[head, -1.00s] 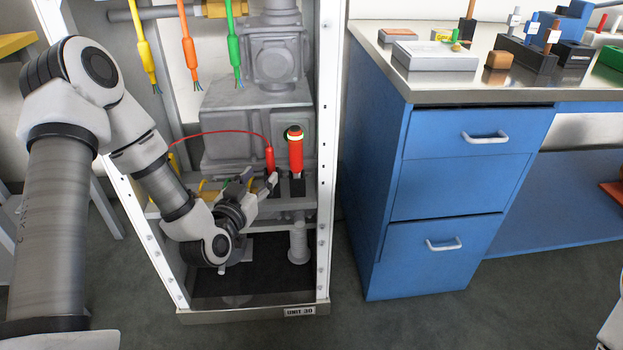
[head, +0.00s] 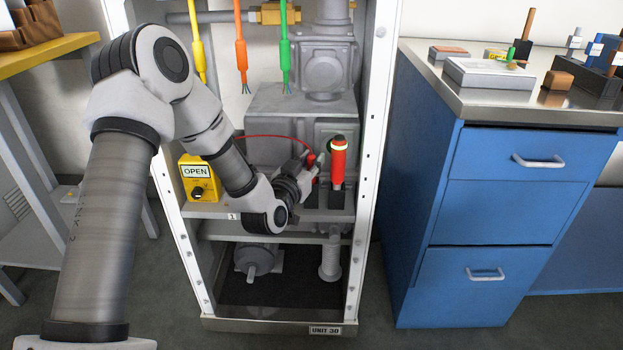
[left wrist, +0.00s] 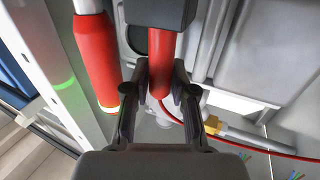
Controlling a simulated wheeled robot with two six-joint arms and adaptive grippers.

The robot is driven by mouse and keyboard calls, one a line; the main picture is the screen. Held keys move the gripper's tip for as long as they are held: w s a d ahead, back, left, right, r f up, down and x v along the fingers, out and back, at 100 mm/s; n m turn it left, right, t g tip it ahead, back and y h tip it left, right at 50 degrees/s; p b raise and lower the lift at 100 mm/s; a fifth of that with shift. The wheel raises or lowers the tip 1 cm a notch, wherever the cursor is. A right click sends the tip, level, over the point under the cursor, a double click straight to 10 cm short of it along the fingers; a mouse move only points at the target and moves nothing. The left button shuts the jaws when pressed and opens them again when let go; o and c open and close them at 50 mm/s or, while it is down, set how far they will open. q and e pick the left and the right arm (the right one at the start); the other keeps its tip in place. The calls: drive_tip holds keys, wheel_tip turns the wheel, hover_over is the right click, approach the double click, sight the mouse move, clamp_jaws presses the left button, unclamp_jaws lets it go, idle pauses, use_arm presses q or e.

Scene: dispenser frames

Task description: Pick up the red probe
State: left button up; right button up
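The red probe (head: 311,159) is upright in the cabinet, mostly hidden behind my left gripper in the head view; its thin red cable runs off to the left. In the left wrist view the probe (left wrist: 161,65) is between the two fingers of my left gripper (left wrist: 160,82), below a dark block. The fingers stand one on each side of it and look open; whether the pads touch it is hard to tell. The left gripper also shows in the head view (head: 311,172). My right gripper is not in view.
A red cylinder with a lit green ring (head: 338,165) stands close right of the probe. White cabinet posts (head: 376,120) flank the opening. Yellow, orange and green cables (head: 285,55) hang above. A yellow OPEN box (head: 197,180) is at left, a blue drawer cabinet (head: 490,205) at right.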

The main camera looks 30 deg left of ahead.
use_arm(q)
clamp_jaws()
wheel_tip(320, 180, up, 9)
drive_tip(key=p, duration=0.4)
drive_tip(key=shift+s+a+r, duration=0.1)
drive_tip(key=shift+r, duration=0.05)
drive_tip(key=s+a+f+n+g+y, duration=0.1)
drive_tip(key=s+a+n+g+y, duration=0.1)
drive_tip(key=s+a+n+y, duration=0.1)
drive_tip(key=a+n+y, duration=0.1)
drive_tip(key=a+y, duration=0.1)
drive_tip(key=y, duration=0.1)
drive_tip(key=shift+a+f+p, duration=0.25)
drive_tip(key=shift+f+p, duration=0.1)
drive_tip(key=shift+p, duration=0.05)
